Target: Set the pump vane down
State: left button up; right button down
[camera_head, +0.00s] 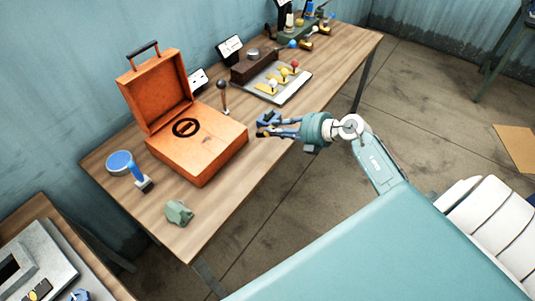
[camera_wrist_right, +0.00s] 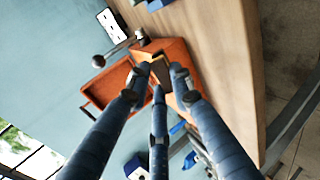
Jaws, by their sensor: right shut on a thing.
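My right gripper (camera_head: 262,127) reaches in from the right over the table, just right of the open orange case. It is shut on a small dark piece, seemingly the pump vane (camera_wrist_right: 160,72), which shows as a thin brownish plate between the fingertips in the wrist view. The fingers hide much of it. The orange case (camera_head: 196,150) has its lid (camera_head: 155,88) raised; a black ring (camera_head: 186,127) with an orange centre sits on its flat top. The fingertips are apart from the ring. My left gripper is not in view.
A green lump (camera_head: 179,212) and a blue round-topped device (camera_head: 121,163) stand to the left. A lever with a dark knob (camera_head: 223,92) and a tray with coloured knobs (camera_head: 277,83) stand behind the gripper.

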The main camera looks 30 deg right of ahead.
notch_tip(320, 180, down, 6)
jog(key=b, duration=0.5)
jog(key=shift+f, duration=0.15)
jog(key=shift+f+b, duration=0.35)
jog(key=shift+f, duration=0.2)
jog(key=c, duration=1.7)
grip_release()
jog(key=shift+s+r, duration=0.1)
